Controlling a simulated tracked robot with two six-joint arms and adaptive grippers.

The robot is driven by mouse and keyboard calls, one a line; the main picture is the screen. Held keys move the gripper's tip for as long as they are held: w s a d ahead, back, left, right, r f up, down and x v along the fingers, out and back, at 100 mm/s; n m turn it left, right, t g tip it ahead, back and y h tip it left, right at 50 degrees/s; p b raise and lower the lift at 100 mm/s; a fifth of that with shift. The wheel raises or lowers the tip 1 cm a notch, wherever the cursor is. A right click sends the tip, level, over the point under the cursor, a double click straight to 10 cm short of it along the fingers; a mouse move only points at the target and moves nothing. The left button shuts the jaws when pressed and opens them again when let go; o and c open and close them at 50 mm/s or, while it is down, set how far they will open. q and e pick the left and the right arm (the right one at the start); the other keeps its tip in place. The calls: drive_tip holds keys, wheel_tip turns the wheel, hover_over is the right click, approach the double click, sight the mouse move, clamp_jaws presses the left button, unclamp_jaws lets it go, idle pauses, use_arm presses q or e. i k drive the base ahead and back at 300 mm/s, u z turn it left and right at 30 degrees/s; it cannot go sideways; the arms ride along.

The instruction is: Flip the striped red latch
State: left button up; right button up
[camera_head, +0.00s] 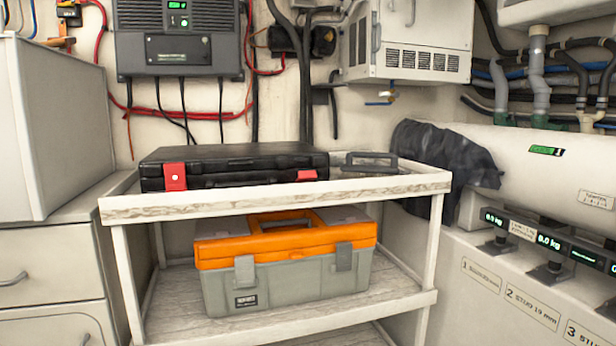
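A flat black case (235,166) lies on the top shelf of a pale wooden cart (275,204). Two red latches show on its front. The left red latch (175,177) is larger, spans the front face near the left corner and bears a white dot. The right red latch (306,175) is smaller and sits low near the right end. I cannot make out stripes on either latch. The lid appears closed. Neither of my grippers is in view.
An orange and grey toolbox (287,265) stands on the lower shelf. A dark handled item (370,163) lies right of the case. A pale cabinet (60,120) stands left. A white cylinder (545,165) and scale displays (545,241) are right. Cables hang behind.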

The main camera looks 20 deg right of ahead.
sight(305, 176)
drive_tip(key=u, duration=0.05)
drive_tip(key=i, duration=1)
drive_tip(key=z, duration=0.05)
